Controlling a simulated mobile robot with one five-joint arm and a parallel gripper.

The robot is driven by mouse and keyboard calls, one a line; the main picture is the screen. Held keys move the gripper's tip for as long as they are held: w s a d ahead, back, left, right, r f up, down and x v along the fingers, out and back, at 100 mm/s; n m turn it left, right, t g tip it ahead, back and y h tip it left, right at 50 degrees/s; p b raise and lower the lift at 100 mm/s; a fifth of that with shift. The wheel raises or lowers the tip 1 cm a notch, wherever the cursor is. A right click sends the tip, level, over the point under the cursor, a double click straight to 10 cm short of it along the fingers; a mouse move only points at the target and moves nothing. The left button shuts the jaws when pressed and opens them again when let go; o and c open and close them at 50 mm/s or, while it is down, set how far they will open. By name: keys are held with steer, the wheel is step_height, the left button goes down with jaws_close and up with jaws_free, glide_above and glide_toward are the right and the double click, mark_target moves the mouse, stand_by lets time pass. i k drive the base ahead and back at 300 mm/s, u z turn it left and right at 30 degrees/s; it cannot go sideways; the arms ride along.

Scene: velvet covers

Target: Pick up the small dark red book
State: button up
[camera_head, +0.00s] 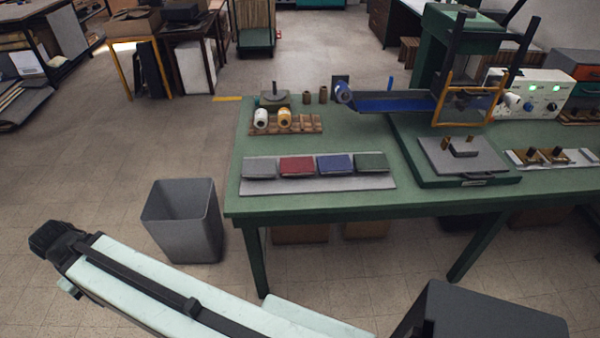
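The small dark red book (297,167) lies flat on a light grey strip (320,184) near the front left of the green table (420,199). A grey book (260,167) lies to its left, and a blue book (335,165) and a dark green book (371,162) lie to its right. My arm stretches across the lower left, low in front of the table. Its dark end, my gripper (50,238), is at the far left, well away from the books. Its fingers cannot be made out.
A grey bin (183,220) stands on the floor left of the table. Thread spools (284,118) sit behind the books. A green press (462,65) and a control box (530,94) stand at the right. The floor at left is open.

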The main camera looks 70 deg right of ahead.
mark_target(298, 166)
steer(key=z, duration=0.05)
steer(key=i, duration=0.9)
steer(key=u, duration=0.05)
